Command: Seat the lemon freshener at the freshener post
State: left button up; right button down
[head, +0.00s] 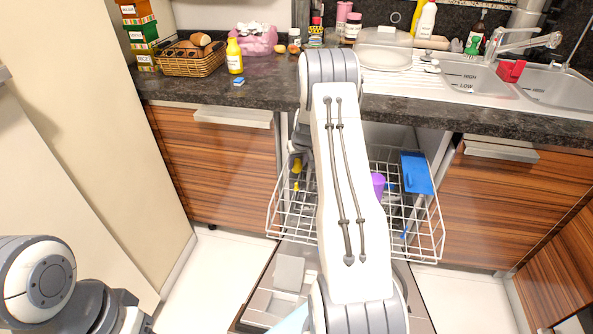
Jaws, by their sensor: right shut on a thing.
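My right gripper (298,143) reaches down over the left side of the pulled-out dishwasher rack (274,217). It is mostly hidden behind my white right forearm. It is shut, and a small yellow piece (297,165) shows right below it; this looks like the lemon freshener, partly covered. I cannot make out the freshener post, or whether the yellow piece touches it. My left gripper is out of the picture; only part of my left arm shows at the lower left.
A purple cup (378,184) and a blue board (416,172) are in the rack's right side. The open dishwasher door (257,290) lies below. The dark counter (270,92) behind holds a bread basket (190,62), a yellow bottle (234,54) and the sink (470,78).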

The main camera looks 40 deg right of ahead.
aim_at(298, 171)
jog(key=shift+r, duration=0.1)
dwell(0.3)
jog(key=shift+a+r+p, duration=0.1)
jog(key=shift+a+p, duration=0.05)
jog(key=shift+p, duration=0.6)
jog(key=shift+m, duration=0.3)
notch_tip(298, 171, down, 5)
jog(key=b, duration=0.4)
dwell(0.4)
jog(key=shift+s+f+b, duration=0.1)
jog(key=shift+f+b, duration=1.45)
jog(key=shift+f, duration=0.6)
jog(key=shift+c, duration=1.8)
grip_release()
